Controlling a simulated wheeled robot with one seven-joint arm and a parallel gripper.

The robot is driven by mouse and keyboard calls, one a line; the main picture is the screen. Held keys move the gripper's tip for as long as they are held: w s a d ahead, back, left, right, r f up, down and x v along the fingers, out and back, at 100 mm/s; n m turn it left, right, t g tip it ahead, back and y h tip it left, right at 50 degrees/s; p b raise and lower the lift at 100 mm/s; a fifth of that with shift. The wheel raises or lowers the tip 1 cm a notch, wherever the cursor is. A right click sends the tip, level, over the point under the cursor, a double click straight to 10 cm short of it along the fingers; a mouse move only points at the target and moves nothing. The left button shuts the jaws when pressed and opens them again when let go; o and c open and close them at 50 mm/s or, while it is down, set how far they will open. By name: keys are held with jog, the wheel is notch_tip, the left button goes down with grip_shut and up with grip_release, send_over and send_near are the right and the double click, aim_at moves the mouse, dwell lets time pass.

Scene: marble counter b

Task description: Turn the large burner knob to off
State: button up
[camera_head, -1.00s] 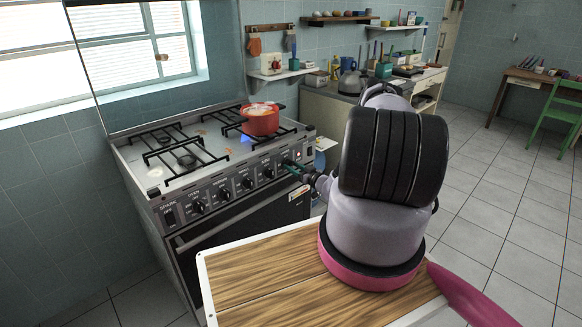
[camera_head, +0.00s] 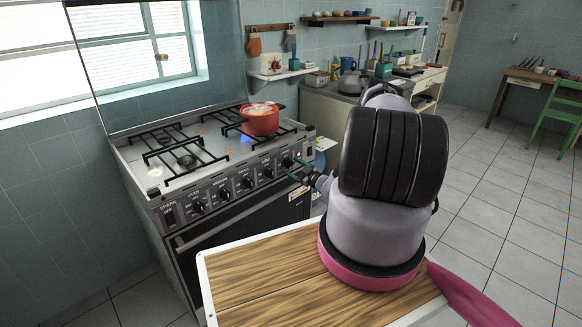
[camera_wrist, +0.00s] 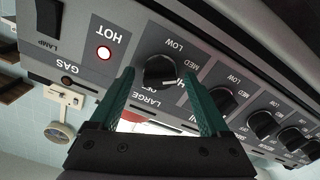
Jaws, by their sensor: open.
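The large burner knob (camera_wrist: 159,71) is a round black knob on the stove's front panel, with LARGE printed below it in the wrist view. In the head view this knob (camera_head: 287,162) is at the right end of the knob row. My gripper (camera_wrist: 165,96) has two green fingers, spread apart, one on each side of the knob. I cannot tell whether either finger touches it. In the head view my gripper (camera_head: 297,171) is at the panel, partly hidden by my arm.
More black knobs (camera_wrist: 222,101) sit close beside the right finger. The oven handle (camera_head: 215,227) runs below the panel. Open floor lies to the right.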

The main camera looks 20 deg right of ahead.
jog(key=v, duration=0.7)
dwell(0.4)
jog(key=v, duration=1)
jog(key=shift+s, duration=0.35)
jog(key=shift+d, duration=0.15)
jog(key=shift+c, duration=0.8)
jog(key=w+a+n, duration=0.2)
jog(key=w+a, duration=0.1)
jog(key=w, duration=0.5)
jog(key=w+a+n, duration=0.3)
jog(key=w, duration=0.5)
jog(key=shift+w+n, duration=0.3)
jog(key=shift+w, duration=0.1)
